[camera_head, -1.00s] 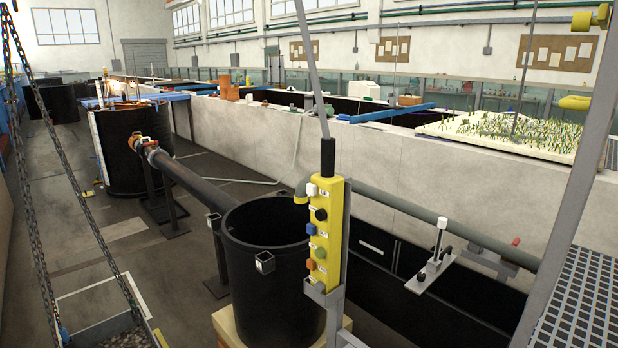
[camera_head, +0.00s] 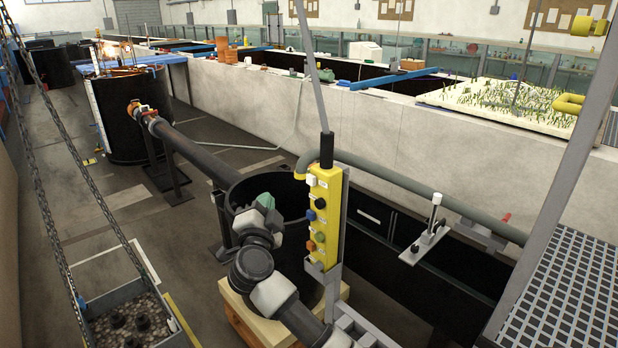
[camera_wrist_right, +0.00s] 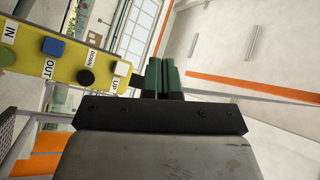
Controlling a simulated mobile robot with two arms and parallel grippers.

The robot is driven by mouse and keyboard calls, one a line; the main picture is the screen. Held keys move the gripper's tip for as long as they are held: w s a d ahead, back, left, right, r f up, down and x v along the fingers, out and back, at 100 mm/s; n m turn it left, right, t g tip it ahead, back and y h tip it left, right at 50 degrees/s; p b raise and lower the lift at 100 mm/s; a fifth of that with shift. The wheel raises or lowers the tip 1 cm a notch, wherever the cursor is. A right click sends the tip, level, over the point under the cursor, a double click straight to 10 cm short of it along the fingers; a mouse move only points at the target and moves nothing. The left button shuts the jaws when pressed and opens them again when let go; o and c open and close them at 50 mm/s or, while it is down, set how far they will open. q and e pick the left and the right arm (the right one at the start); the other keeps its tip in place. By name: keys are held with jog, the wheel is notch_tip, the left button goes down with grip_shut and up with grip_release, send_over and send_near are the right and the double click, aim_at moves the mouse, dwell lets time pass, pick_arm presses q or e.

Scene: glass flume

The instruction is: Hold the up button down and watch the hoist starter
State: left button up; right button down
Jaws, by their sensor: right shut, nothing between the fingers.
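The yellow pendant (camera_head: 324,238) hangs upright from its cable in the head view, with a column of coloured buttons. In the right wrist view, the pendant (camera_wrist_right: 70,62) lies across the upper left, with labels IN, OUT, DOWN and UP. The white up button (camera_wrist_right: 122,68) is at its right end; it also shows at the pendant's top in the head view (camera_head: 311,180). My right gripper (camera_head: 265,201) is left of the pendant, with its green fingers (camera_wrist_right: 161,75) shut and empty, just beside the up button. Contact cannot be told. I cannot identify the hoist starter. My left gripper is out of view.
A black tub (camera_head: 262,185) on a wooden base stands behind my right gripper. A pipe (camera_head: 195,155) runs into the tub area. Chains and a bin of stones (camera_head: 130,318) are at the lower left. A metal grating (camera_head: 570,290) is at the right.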

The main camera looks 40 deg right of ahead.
aim_at(311, 180)
jog(key=d+b, duration=0.2)
jog(key=d, duration=0.6)
jog(key=shift+w+d, duration=0.35)
jog(key=shift+d, duration=0.05)
dwell(2.0)
jog(key=shift+d+p, duration=0.4)
jog(key=shift+p, duration=0.2)
